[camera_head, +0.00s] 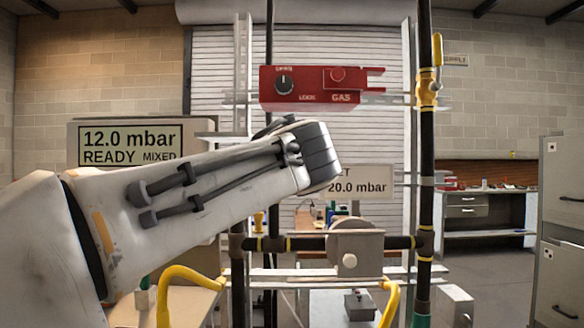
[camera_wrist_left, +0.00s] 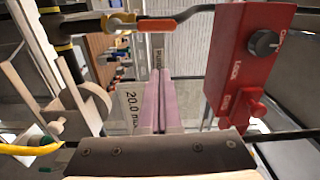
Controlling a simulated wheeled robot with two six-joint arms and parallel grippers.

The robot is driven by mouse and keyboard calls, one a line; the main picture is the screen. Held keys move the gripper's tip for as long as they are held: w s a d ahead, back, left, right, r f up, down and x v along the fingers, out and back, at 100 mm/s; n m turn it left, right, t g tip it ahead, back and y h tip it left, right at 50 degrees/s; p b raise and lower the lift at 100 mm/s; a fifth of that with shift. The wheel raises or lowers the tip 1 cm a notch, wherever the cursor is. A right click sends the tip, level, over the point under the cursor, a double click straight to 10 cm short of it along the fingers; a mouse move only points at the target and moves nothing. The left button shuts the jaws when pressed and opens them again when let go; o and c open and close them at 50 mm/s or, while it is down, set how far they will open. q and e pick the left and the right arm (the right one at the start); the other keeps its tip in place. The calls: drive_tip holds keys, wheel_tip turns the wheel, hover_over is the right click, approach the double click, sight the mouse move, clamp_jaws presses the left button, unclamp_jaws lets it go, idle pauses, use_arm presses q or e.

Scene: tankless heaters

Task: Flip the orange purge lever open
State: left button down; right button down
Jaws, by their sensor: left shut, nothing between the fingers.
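The orange lever (camera_wrist_left: 157,25) shows in the left wrist view, at the top, beyond my fingertips. It lies roughly along a dark pipe, beside a fitting (camera_wrist_left: 120,22). I cannot make out the orange lever in the head view; my left arm may cover it. My left gripper (camera_head: 320,157) is in front of the piping, below the red gas box. In the left wrist view its two fingers (camera_wrist_left: 161,74) are together, with nothing between them. They appear apart from the lever, though the exact gap is hard to judge. My right gripper is not in view.
The red gas box (camera_head: 315,88) is above my gripper. A 20.0 mbar sign (camera_head: 365,182) is close to its right. A yellow valve (camera_head: 428,92) sits on the right vertical pipe. A 12.0 mbar display (camera_head: 125,145) is at left. Yellow hoses (camera_head: 180,275) hang below.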

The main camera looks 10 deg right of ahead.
use_arm(q)
drive_tip(key=v, duration=0.5)
drive_tip(key=shift+s+d+f+b, duration=0.1)
drive_tip(key=shift+d+b, duration=0.1)
drive_tip(key=shift+b, duration=0.1)
drive_tip(key=s+a+f+n+g+y, duration=0.1)
drive_tip(key=s+a+f+n+g, duration=0.15)
drive_tip(key=f, duration=0.75)
drive_tip(key=s+a+f+n+g+y, duration=0.1)
drive_tip(key=a+f+g, duration=0.25)
drive_tip(key=f, duration=0.55)
drive_tip(key=s+a+f+n+g, duration=0.2)
drive_tip(key=f+g, duration=0.1)
drive_tip(key=f, duration=0.7)
drive_tip(key=s+a+f+n+g+y, duration=0.1)
drive_tip(key=s+a+f+n+g, duration=0.3)
drive_tip(key=s+f, duration=0.55)
drive_tip(key=s+a+f+n+g, duration=0.35)
drive_tip(key=s+a+f, duration=0.25)
drive_tip(key=s+f, duration=0.35)
wheel_tip(320, 180, up, 28)
drive_tip(key=s+g+p, duration=0.1)
drive_tip(key=p, duration=2.7)
drive_tip(key=shift+s, duration=0.25)
